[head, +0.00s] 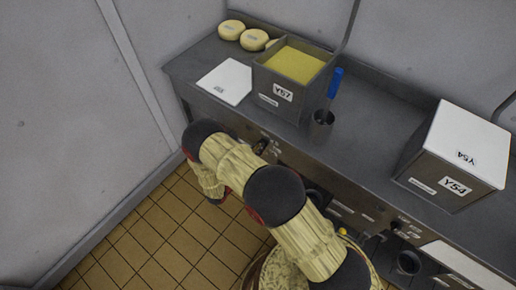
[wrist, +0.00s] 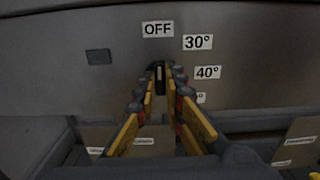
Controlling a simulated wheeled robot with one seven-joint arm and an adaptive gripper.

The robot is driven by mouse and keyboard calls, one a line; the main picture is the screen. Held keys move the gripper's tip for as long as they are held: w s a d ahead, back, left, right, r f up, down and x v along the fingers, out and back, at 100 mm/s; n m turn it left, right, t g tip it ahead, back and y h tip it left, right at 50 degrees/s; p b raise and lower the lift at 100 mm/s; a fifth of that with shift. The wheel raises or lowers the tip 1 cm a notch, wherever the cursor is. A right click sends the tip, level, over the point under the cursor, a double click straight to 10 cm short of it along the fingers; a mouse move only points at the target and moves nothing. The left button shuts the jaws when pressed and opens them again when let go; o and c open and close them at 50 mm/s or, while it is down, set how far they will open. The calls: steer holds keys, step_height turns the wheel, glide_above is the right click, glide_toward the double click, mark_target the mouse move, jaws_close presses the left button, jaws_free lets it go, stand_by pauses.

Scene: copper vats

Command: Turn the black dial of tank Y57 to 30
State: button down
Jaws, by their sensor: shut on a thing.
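Tank Y57 (head: 268,86) is a grey square vat with yellow contents, standing on the steel counter in the head view. In the wrist view the black dial (wrist: 160,72) is on the grey front panel, and its narrow grip stands about upright, towards the OFF label (wrist: 157,29). The 30° label (wrist: 197,42) is up and right of the dial, with the 40° label (wrist: 207,72) below that. A lower label is partly hidden by a finger. My gripper (wrist: 161,84) is shut on the dial, one finger on each side.
Tank Y54 (head: 437,183), with a white lid, stands at the right of the counter (head: 370,115). A white board (head: 226,80) and round cheeses (head: 253,40) are at the left.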

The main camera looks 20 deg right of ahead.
steer(key=shift+m, duration=0.3)
steer(key=shift+s+f+m+b, duration=0.1)
steer(key=shift+m+b, duration=1.15)
steer(key=shift+m, duration=2.85)
steer(key=c, duration=1.9)
jaws_free()
steer(key=v, duration=1.2)
